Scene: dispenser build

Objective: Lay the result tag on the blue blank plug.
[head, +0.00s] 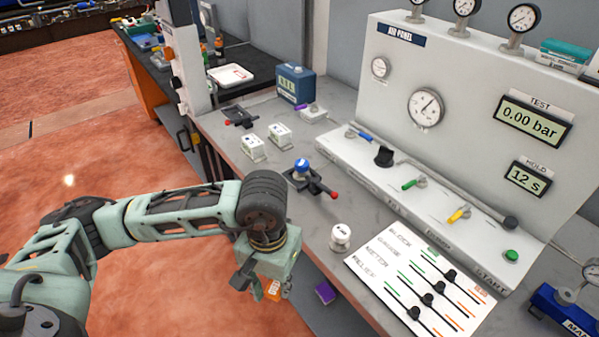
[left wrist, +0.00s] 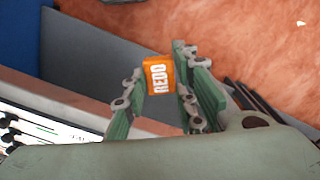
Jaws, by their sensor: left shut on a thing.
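My left gripper (head: 259,287) is shut on an orange result tag (head: 272,290), beyond the bench's front edge and over the floor side. In the left wrist view the tag (left wrist: 158,75) reads "REDO" and sits between the green fingers (left wrist: 162,98). A blue round-topped piece (head: 302,165), which looks like the blue blank plug, stands in a black clamp with a red-tipped handle (head: 318,186) on the bench. It is behind and right of my left gripper, well apart from it. My right gripper is not in view.
A white cylinder (head: 340,236) and a white board with black sliders (head: 428,288) are near the bench front. Two white boxes (head: 253,147) (head: 280,135) and a blue device (head: 295,84) stand farther back. The gauge panel (head: 465,75) rises behind. A purple item (head: 325,292) shows below the bench edge.

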